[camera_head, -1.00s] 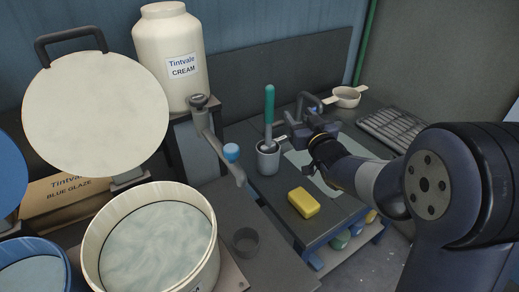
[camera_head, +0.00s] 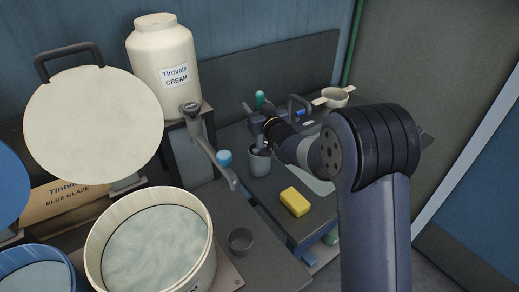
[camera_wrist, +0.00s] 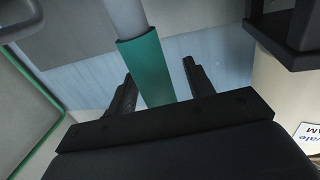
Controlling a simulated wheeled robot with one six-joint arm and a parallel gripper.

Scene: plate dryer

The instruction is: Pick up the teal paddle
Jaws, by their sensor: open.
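The teal paddle (camera_head: 259,98) stands upright in a grey cup (camera_head: 259,165) on the dark bench; only the top of its teal handle shows above my gripper (camera_head: 259,121) in the head view. In the wrist view the teal handle (camera_wrist: 146,65) runs between the two dark fingers of my gripper (camera_wrist: 160,88), with its grey shaft at the top of the picture. The fingers are open, with a visible gap on either side of the handle. The paddle's lower end is hidden in the cup.
A yellow sponge (camera_head: 294,202) lies near the bench's front edge. A cream handled bowl (camera_head: 335,97) is at the back right. The cream jar (camera_head: 166,70) stands at the back left.

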